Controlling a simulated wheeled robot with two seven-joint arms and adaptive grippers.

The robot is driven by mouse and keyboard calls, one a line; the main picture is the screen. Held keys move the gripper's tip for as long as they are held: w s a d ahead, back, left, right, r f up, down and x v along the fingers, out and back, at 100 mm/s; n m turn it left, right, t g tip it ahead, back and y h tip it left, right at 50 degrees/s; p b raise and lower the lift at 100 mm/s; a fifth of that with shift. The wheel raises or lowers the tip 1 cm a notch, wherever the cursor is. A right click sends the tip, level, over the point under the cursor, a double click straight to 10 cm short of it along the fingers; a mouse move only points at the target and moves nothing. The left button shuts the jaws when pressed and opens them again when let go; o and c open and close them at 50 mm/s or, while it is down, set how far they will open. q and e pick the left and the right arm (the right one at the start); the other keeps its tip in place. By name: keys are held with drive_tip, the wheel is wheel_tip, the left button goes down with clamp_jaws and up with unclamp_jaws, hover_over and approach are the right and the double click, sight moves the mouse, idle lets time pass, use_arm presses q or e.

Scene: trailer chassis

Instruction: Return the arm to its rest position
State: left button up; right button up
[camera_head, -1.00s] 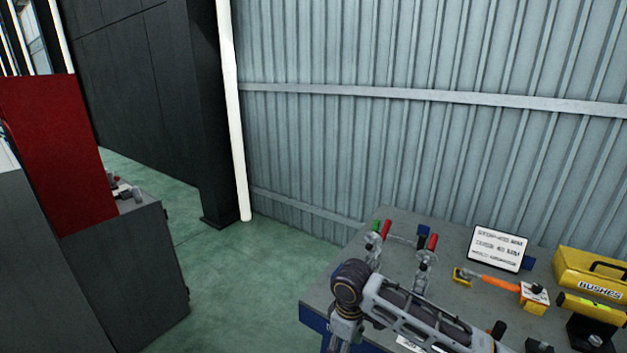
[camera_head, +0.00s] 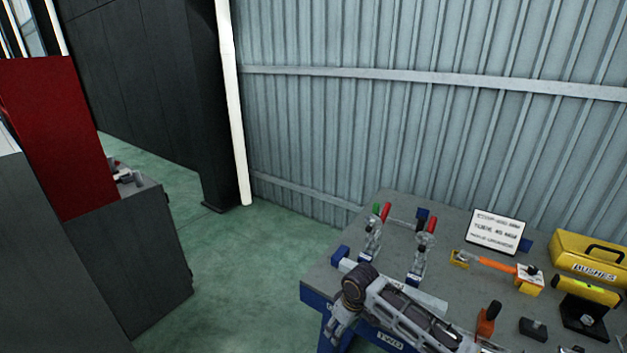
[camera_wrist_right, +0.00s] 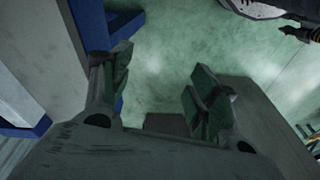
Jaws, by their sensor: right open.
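My right arm (camera_head: 405,315) reaches in from the lower right in the head view, in front of the workbench (camera_head: 345,240). Its right gripper (camera_head: 338,328) hangs by the bench's front left edge and is small there. In the right wrist view the two fingers of the right gripper (camera_wrist_right: 160,95) stand apart with nothing between them, over green floor. My left gripper is in neither view.
The bench holds toggle clamps with red handles (camera_head: 428,235), a sign (camera_head: 497,232), an orange-handled tool (camera_head: 495,264) and a yellow toolbox (camera_head: 590,260). A dark cabinet (camera_head: 150,270) with a red panel (camera_head: 60,140) stands left. Green floor (camera_head: 245,275) between is clear.

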drive_tip(key=s+d+f+m+t, duration=0.1)
drive_tip(key=d+f+m, duration=0.15)
drive_tip(key=f, duration=0.65)
drive_tip(key=d+f+m, duration=0.1)
drive_tip(key=d+f, duration=0.2)
drive_tip(key=f, duration=0.6)
drive_tip(key=s+d+f+m, duration=0.1)
drive_tip(key=s+d+f, duration=0.2)
drive_tip(key=s+f, duration=0.3)
drive_tip(key=s+d+f+m, duration=0.1)
drive_tip(key=s+d+f, duration=0.25)
drive_tip(key=f, duration=0.45)
drive_tip(key=s+d+f, duration=0.2)
drive_tip(key=s+f, duration=0.3)
drive_tip(key=s, duration=0.7)
drive_tip(key=s+d+f+h, duration=0.1)
drive_tip(key=s+f, duration=0.5)
drive_tip(key=s, duration=0.7)
drive_tip(key=s+d+f+g, duration=0.1)
drive_tip(key=s+d+f, duration=0.2)
drive_tip(key=s, duration=0.9)
wheel_tip(320, 180, down, 2)
drive_tip(key=shift+s+f+h, duration=0.15)
drive_tip(key=shift+s+h, duration=0.1)
drive_tip(key=shift+h, duration=0.15)
drive_tip(key=shift+m, duration=0.25)
drive_tip(key=shift+c, duration=0.2)
